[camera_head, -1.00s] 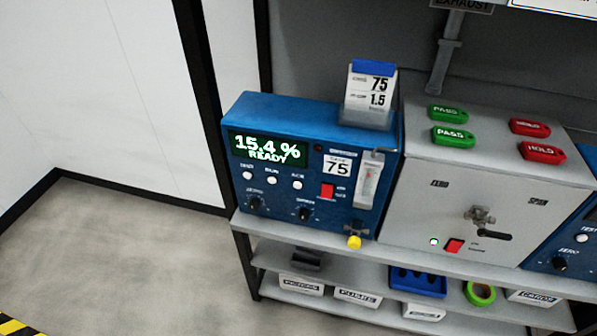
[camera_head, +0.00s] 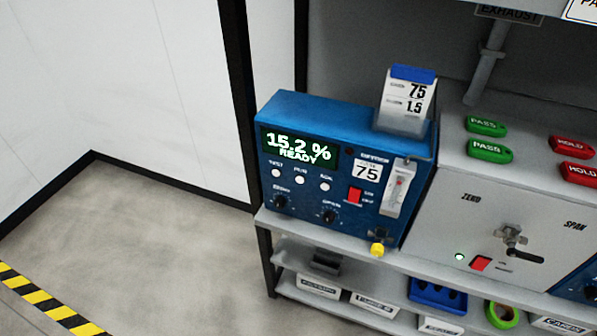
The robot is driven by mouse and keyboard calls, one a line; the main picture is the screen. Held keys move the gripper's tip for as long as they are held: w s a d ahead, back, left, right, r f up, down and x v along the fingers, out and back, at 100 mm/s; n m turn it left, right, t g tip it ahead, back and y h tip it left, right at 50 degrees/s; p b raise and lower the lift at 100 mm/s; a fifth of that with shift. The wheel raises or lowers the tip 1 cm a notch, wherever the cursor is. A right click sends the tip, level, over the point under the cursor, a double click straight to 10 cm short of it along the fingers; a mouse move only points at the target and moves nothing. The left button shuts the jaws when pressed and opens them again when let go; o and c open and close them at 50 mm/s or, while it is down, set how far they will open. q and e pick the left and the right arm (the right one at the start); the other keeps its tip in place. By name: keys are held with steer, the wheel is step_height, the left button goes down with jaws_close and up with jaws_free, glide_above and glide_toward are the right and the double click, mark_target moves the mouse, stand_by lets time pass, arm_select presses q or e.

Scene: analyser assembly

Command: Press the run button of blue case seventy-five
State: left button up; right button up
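The blue case seventy-five (camera_head: 335,140) stands at the left end of the bench's upper shelf. Its green display (camera_head: 297,147) reads 15.2 % and READY. Below the display is a row of three white round buttons, the left one (camera_head: 276,173), the middle one (camera_head: 300,180) and the right one (camera_head: 327,187); their small labels are too blurred to read surely. Two black knobs sit under them. A red switch (camera_head: 355,195) and a small flow tube (camera_head: 399,188) are on the right side, by a label with 75. Neither of my grippers is in view.
A grey panel box (camera_head: 480,220) stands right of the blue case, with green PASS tags (camera_head: 490,151) and red HOLD tags (camera_head: 578,173) on top. The floor to the left is clear, with striped tape (camera_head: 45,303).

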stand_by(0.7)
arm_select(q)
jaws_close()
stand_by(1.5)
